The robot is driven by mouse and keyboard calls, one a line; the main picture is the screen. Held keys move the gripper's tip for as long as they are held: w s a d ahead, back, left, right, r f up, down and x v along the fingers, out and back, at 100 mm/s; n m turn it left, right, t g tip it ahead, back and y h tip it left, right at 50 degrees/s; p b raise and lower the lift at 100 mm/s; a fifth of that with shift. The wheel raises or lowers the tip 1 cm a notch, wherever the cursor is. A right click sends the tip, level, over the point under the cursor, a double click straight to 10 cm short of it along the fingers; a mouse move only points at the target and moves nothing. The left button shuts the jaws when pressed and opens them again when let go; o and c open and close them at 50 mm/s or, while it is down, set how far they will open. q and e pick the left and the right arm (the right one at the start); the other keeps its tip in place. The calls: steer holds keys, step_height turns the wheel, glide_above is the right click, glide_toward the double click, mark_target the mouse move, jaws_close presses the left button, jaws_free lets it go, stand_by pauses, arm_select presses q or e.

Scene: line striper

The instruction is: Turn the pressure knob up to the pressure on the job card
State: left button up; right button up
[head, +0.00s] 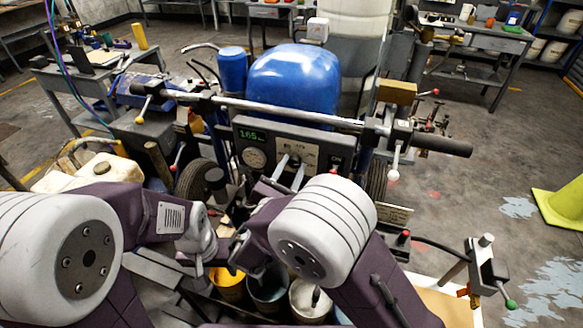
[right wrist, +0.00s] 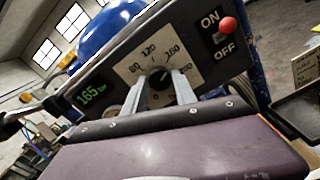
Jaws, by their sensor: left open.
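The pressure knob (right wrist: 160,79) is dark and round, on a pale dial plate (right wrist: 188,57) marked with numbers such as 80 and 120. A green display (right wrist: 90,95) beside it reads 165; it also shows in the head view (head: 251,135). My right gripper (right wrist: 159,87) has one finger on each side of the knob, close against it; in the head view (head: 289,172) its fingers reach the panel. My left gripper (head: 205,262) is open, low above the buckets and away from the panel.
An ON/OFF switch (right wrist: 217,38) with a red ball sits right of the dial. A handlebar (head: 290,111) crosses above the panel, before a blue tank (head: 295,76). Several buckets (head: 227,287) stand below my arms. Floor is open at the right, near a yellow-green object (head: 560,207).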

jaws_close()
steer(key=shift+f+m+b, duration=0.25)
steer(key=shift+m+b, duration=0.15)
steer(key=shift+b, duration=0.4)
steer(key=shift+r, duration=0.25)
steer(key=o, duration=0.6)
jaws_free()
steer(key=v, duration=0.9)
steer(key=shift+b, duration=0.4)
